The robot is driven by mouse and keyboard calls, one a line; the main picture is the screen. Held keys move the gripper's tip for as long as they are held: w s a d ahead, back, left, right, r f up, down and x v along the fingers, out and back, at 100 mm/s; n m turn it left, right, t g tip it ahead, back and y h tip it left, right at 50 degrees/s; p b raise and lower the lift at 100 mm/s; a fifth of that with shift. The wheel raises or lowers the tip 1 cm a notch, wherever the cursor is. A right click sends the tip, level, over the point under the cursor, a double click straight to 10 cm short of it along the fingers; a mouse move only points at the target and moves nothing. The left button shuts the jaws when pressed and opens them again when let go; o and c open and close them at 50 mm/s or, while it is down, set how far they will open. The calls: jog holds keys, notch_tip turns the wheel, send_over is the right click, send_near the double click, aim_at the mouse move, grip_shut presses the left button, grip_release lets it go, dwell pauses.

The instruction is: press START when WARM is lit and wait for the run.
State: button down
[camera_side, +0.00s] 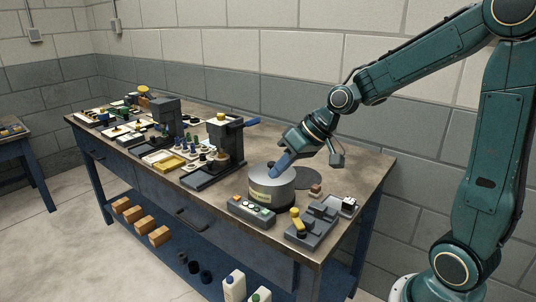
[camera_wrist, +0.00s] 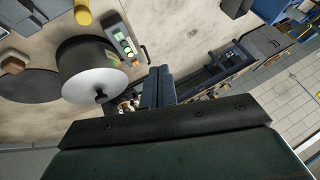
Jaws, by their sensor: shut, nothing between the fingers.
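A small grey control box (camera_side: 250,210) with a row of small buttons or lamps stands at the table's front edge. It also shows in the wrist view (camera_wrist: 113,29), where some green and pale spots look bright and one nearer the end is orange-red. I cannot read their labels, so I cannot tell which is START or WARM. A round metal pot (camera_side: 271,196) with a pale lid and a dark knob stands right behind the box. My gripper (camera_side: 274,175) is shut and empty, overlapping the pot's top in the side view. Its fingers (camera_wrist: 158,72) point beside the box in the wrist view.
A dark round plate (camera_side: 308,179) lies behind the pot. A grey fixture with a yellow knob (camera_side: 296,218) stands right of the box. A dark press (camera_side: 226,142) with a blue handle and several small parts in trays fill the left of the table (camera_side: 378,165).

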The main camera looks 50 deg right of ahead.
jog(key=m+y, duration=0.1)
send_over(266, 212)
jog(key=d, duration=0.1)
jog(key=f, duration=0.3)
jog(key=shift+s+f+t, duration=0.2)
jog(key=shift+s+t, duration=0.05)
jog(key=shift+t, duration=0.15)
jog(key=shift+f, duration=0.15)
jog(key=shift+f, duration=4.3)
jog(key=shift+f, duration=0.85)
jog(key=shift+r, duration=0.9)
jog(key=shift+r, duration=0.15)
